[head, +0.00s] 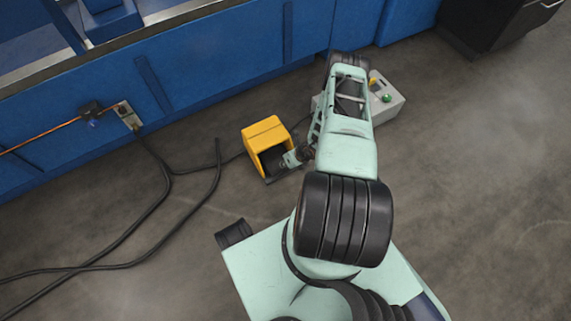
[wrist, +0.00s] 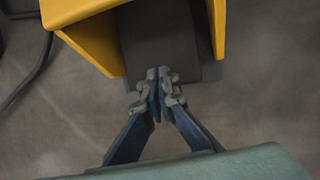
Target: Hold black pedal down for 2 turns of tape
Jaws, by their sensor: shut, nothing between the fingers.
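The black pedal (head: 270,159) sits inside a yellow guard (head: 265,131) on the floor, open toward my arm. In the wrist view the pedal (wrist: 158,38) shows as a dark plate between the walls of the yellow guard (wrist: 90,25). My gripper (wrist: 159,75) is shut and empty, its fingertips together over the pedal's near part. I cannot tell whether they touch it or whether the pedal is pressed. In the head view my gripper (head: 284,161) is at the guard's open side. No tape can be made out for certain.
A grey box (head: 388,104) with a green button and a yellow knob stands behind my arm. Black cables (head: 150,212) lie on the floor at left. A blue bench (head: 200,75) runs along the back, with an orange strip (head: 42,136) at left. Floor at right is clear.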

